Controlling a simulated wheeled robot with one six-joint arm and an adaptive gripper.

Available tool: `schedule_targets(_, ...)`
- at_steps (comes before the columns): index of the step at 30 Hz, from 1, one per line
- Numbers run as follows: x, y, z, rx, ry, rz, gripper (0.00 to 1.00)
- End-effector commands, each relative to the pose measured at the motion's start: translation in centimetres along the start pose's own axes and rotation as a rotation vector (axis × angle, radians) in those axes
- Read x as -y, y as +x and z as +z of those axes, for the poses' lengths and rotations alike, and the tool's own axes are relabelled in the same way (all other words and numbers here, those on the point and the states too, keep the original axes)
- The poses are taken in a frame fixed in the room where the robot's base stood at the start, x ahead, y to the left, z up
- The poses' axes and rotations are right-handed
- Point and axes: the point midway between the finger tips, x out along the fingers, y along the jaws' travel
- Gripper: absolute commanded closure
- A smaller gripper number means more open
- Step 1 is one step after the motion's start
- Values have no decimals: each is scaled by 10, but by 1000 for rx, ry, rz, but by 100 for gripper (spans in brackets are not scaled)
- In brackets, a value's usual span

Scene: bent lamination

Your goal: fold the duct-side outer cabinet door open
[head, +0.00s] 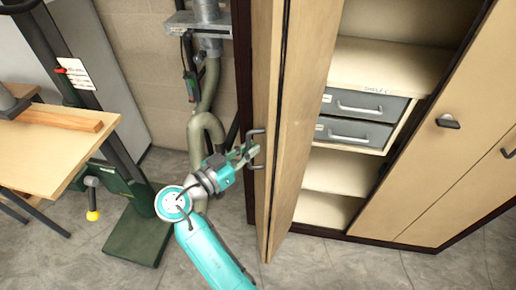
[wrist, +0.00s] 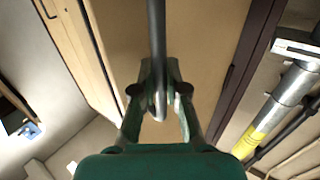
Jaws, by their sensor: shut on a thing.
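The duct-side outer cabinet door (head: 262,100) is a light wood panel standing partly folded, seen nearly edge-on in the head view. A second panel (head: 294,110) is folded close beside it. The door face (wrist: 205,50) fills the middle of the wrist view. A dark bar handle (head: 256,150) sits on the door's left face. My gripper (head: 247,153) is at this handle, its fingers shut around it. In the wrist view, my gripper (wrist: 160,100) has its green fingers on both sides of the grey handle bar (wrist: 157,40).
The open cabinet shows shelves (head: 385,65) and grey drawers (head: 350,130). Closed doors (head: 430,150) stand at right. The duct pipe (head: 205,80) runs down the wall left of the door. A workbench (head: 60,140) and a green machine base (head: 138,238) stand at left. The floor in front is clear.

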Motion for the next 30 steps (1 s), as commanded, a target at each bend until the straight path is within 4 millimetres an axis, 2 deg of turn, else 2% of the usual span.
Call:
schedule_targets(6,6,-4,1,2,0,-2,100)
schedule_targets(21,8,-4,1,2,-1,-2,100)
schedule_targets(22,8,-4,1,2,-1,-2,86)
schedule_targets(25,8,-4,1,1,-1,-2,62)
schedule_targets(30,8,-5,0,1,0,-1,62)
